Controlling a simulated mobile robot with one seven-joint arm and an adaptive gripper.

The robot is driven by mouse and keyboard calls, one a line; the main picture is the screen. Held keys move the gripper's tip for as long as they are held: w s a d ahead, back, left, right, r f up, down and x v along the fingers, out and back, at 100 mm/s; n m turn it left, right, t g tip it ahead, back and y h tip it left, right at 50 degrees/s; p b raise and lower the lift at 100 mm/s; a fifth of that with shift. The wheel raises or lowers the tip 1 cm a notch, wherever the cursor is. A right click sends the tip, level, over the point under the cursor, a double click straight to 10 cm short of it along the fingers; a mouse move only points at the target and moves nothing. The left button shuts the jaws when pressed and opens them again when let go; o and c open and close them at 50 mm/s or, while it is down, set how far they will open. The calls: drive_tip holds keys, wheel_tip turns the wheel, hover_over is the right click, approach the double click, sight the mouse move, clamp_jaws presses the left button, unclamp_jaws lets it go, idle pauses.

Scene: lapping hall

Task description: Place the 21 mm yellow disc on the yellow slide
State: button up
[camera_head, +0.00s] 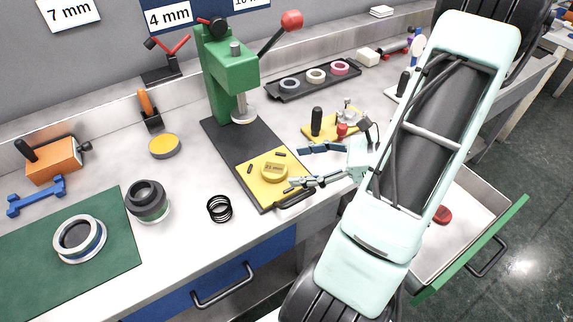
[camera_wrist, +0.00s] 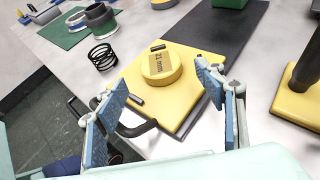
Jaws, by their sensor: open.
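The yellow disc (camera_head: 274,170) marked 21 mm lies flat on the yellow slide (camera_head: 254,187), a square plate at the front end of the dark base of the green press. In the wrist view the disc (camera_wrist: 161,66) sits near the middle of the slide (camera_wrist: 183,107), between two small dark pegs. The slide's black handle (camera_wrist: 137,128) points towards me. My gripper (camera_head: 305,167) is open and empty. In the wrist view its two blue-padded fingers (camera_wrist: 165,92) are spread, with the disc beyond and between them. They appear apart from the disc.
The green press (camera_head: 228,75) stands behind the slide. A black spring (camera_head: 219,208) lies left of it. A yellow fixture (camera_head: 325,127) with a dark post is to the right. An open drawer (camera_head: 488,213) juts out at the right.

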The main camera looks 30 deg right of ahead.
drive_tip(key=v, duration=0.6)
drive_tip(key=shift+s+d+r, duration=0.1)
drive_tip(key=shift+s+d, duration=0.1)
